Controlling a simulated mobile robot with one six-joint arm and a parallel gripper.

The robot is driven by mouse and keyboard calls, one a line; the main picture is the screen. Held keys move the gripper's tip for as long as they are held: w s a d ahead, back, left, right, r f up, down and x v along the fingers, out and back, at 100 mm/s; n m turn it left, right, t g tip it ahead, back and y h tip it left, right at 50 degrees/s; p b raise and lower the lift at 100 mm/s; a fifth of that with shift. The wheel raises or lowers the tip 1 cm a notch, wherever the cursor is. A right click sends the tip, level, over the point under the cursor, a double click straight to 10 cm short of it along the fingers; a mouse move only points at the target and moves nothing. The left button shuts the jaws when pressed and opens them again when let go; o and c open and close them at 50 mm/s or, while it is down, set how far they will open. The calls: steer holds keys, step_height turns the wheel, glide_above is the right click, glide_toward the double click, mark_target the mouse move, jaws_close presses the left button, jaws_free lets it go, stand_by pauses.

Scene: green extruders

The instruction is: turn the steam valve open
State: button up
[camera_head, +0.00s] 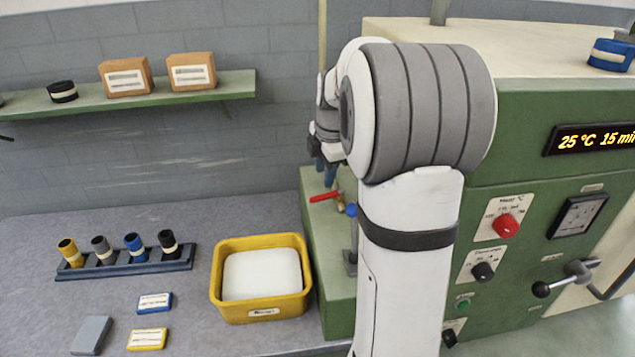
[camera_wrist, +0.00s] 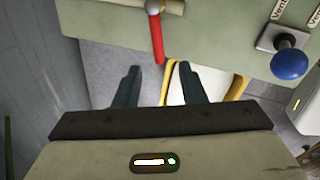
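The steam valve appears to be the brass valve with a red lever handle on the green machine's side. Its red lever (camera_head: 322,196) shows in the head view just below my gripper (camera_head: 329,176). In the wrist view the red lever (camera_wrist: 157,40) points down from the brass body (camera_wrist: 165,6). My gripper (camera_wrist: 159,68) is open, with its two dark fingers apart. The lever's free end lies in line with the gap between the fingertips; I cannot tell the depth between them. Nothing is held. My arm hides part of the machine in the head view.
A blue ball knob (camera_wrist: 289,64) marked "Vent" stands right of the lever. A yellow tub (camera_head: 262,315) sits on the grey bench below. The green machine's front carries a red knob (camera_head: 506,226) and a black-balled crank (camera_head: 541,289). A shelf (camera_head: 225,88) holds boxes on the left.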

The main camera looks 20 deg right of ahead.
mark_target(322, 196)
steer(key=f, duration=0.2)
steer(key=w+f+p, duration=0.1)
steer(key=f, duration=0.4)
steer(key=shift+w+d+f, duration=0.15)
steer(key=shift+w+f, duration=0.15)
steer(key=shift+w, duration=0.1)
jaws_close()
